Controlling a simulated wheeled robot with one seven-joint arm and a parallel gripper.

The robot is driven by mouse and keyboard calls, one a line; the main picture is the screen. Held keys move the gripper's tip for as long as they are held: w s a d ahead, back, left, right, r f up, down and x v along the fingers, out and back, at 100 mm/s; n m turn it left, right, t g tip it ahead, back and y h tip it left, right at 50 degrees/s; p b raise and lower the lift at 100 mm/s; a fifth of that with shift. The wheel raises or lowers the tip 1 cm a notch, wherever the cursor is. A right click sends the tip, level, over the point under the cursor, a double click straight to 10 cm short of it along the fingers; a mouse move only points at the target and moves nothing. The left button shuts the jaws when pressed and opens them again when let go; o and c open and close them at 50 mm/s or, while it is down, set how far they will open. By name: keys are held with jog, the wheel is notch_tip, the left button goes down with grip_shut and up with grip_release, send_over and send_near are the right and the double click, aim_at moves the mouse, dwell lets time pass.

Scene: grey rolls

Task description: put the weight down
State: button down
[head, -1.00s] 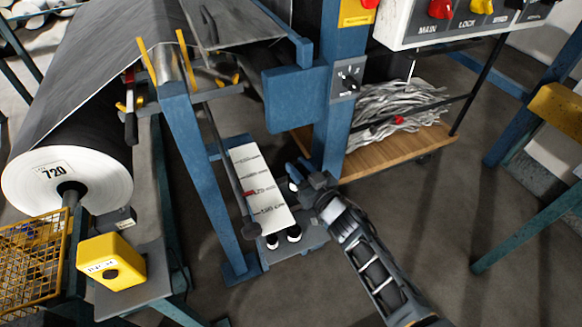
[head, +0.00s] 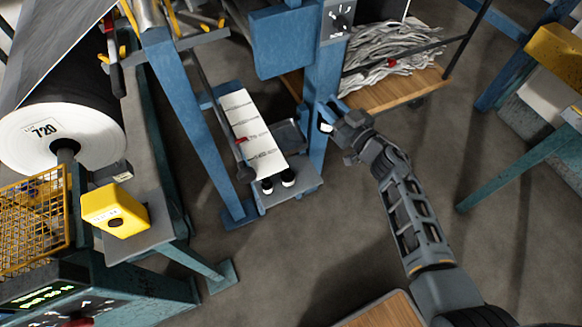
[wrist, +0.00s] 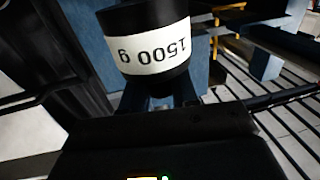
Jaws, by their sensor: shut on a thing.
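A black cylindrical weight (wrist: 158,50) with a white band reading "1500 g", upside down in the picture, fills the top of the wrist view. My gripper (wrist: 172,98) is shut on it. In the head view my gripper (head: 333,117) is in front of the blue post, and only a small pale bit of the weight (head: 326,127) shows. Two more dark weights with white bands (head: 278,183) stand on the low blue-grey platform (head: 300,192), at the lower end of a white marked scale board (head: 252,135). My gripper is above and right of that platform.
A dark square plate (head: 289,138) lies beside the board. The blue post (head: 318,75) rises close to my gripper. A wooden shelf with shredded strips (head: 395,95) is behind it. A yellow box (head: 115,210) and large roll (head: 60,140) are left. Open floor (head: 300,245) lies in front.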

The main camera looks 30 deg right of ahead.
jog(key=s+d+f+b, duration=0.1)
jog(key=d+f+b, duration=0.2)
jog(key=f+b, duration=0.6)
jog(key=s+d+f+b, duration=0.2)
jog(key=d+f+b, duration=0.1)
jog(key=f+b, duration=0.7)
jog(key=shift+d+f+b, duration=0.2)
jog(key=shift+d+b, duration=0.2)
jog(key=shift+b, duration=0.7)
jog(key=shift+w+a+f+b, duration=1.15)
jog(key=shift+a+f+b, duration=0.4)
jog(key=shift+f+b, duration=0.2)
jog(key=shift+w+a+f+b, duration=1.15)
jog(key=shift+a+f+b, duration=0.45)
jog(key=shift+f, duration=0.3)
jog(key=shift+w+a+f+b, duration=1.15)
jog(key=shift+a+f+b, duration=0.4)
jog(key=shift+f+b, duration=0.2)
jog(key=shift+f, duration=0.15)
jog(key=c, duration=1.3)
grip_release()
jog(key=shift+s+f, duration=0.1)
jog(key=shift+f, duration=0.15)
jog(key=o, duration=0.4)
jog(key=shift+o, duration=0.2)
